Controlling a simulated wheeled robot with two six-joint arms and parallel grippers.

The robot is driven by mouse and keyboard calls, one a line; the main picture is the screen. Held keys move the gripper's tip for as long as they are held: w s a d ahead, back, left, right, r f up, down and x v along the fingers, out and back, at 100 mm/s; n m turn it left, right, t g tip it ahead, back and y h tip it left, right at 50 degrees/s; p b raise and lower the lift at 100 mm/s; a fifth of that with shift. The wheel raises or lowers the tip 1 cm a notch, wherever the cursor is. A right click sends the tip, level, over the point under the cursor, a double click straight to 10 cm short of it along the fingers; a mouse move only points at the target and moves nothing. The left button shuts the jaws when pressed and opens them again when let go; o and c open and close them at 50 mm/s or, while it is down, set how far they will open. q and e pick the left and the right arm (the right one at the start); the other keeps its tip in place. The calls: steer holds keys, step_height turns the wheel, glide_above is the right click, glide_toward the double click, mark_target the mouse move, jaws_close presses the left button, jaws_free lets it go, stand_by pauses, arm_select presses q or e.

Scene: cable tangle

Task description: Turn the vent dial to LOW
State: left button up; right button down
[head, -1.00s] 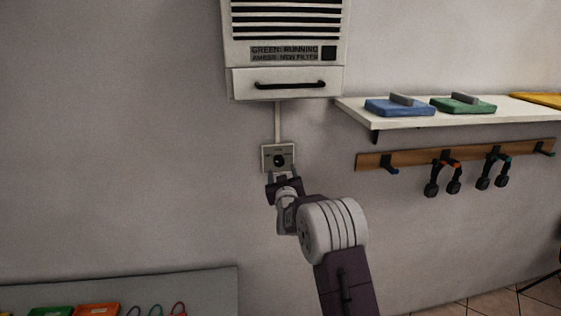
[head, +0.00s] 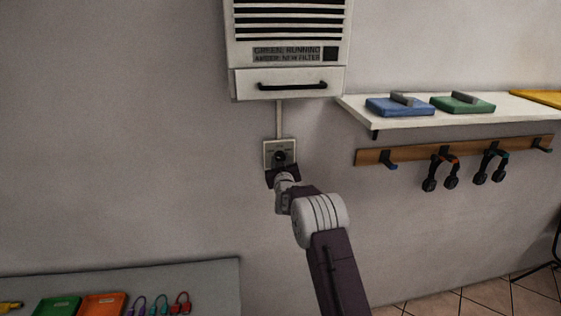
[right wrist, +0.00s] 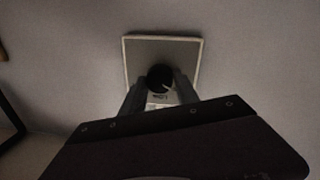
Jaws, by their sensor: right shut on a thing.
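The vent dial (head: 279,157) is a dark round knob on a small pale square plate (head: 268,146) on the wall, below the vent unit. In the right wrist view the knob (right wrist: 160,77) sits in the middle of its plate (right wrist: 135,50), with lettering just below it, too dim to read for certain. My right gripper (head: 281,164) is at the plate; in the right wrist view its two fingers (right wrist: 160,84) are shut on the knob from both sides. The knob's pointer position cannot be told. My left gripper is not in view.
The vent unit (head: 243,85) with a drawer handle hangs above the dial, joined by a thin conduit (head: 279,120). A white shelf (head: 390,122) and a hook rail (head: 420,153) with headphones are at right. A grey table (head: 200,285) with trays stands lower left.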

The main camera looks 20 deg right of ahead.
steer(key=shift+f+m+b, duration=0.1)
steer(key=shift+m+b, duration=0.2)
steer(key=shift+b, duration=0.3)
steer(key=m+b, duration=0.7)
steer(key=b, duration=0.2)
steer(key=shift+d+r+m+g+y+b, duration=0.1)
steer(key=shift+r+m+g+y+b, duration=0.1)
steer(key=shift+m+b, duration=0.7)
steer(key=shift+r+m+g+y+b, duration=0.1)
steer(key=shift+m+y+b, duration=0.1)
steer(key=shift+m+b, duration=0.65)
steer(key=shift+m, duration=0.25)
steer(key=c, duration=0.9)
jaws_free()
steer(key=shift+f, duration=0.1)
